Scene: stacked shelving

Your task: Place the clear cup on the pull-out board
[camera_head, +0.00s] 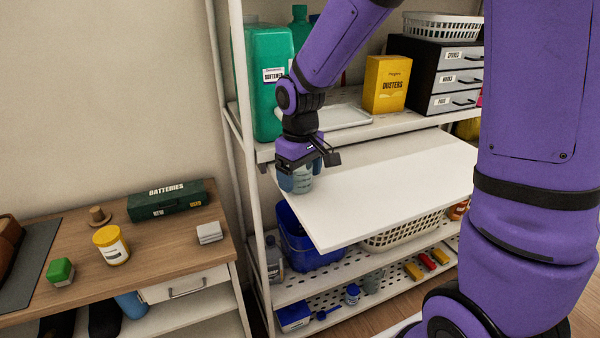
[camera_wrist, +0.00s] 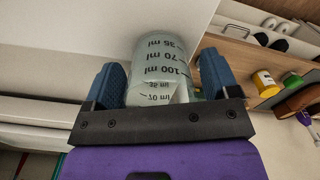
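The clear cup (camera_wrist: 160,62) is see-through with dark millilitre markings. In the wrist view it sits between the two blue fingers of my gripper (camera_wrist: 163,85), which look closed on its sides. In the head view my gripper (camera_head: 301,176) points down at the left edge of the white pull-out board (camera_head: 390,190). The cup (camera_head: 302,180) shows there below the gripper, partly covered by a finger. I cannot tell whether its base touches the board. The rest of the board's top is bare.
Above and behind the board, a shelf holds a white tray (camera_head: 343,117), a yellow dusters box (camera_head: 386,84), a green softener bottle (camera_head: 268,80) and a drawer unit (camera_head: 440,75). Below are a blue bucket (camera_head: 305,243) and a white basket (camera_head: 405,234). A wooden desk (camera_head: 150,250) stands left.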

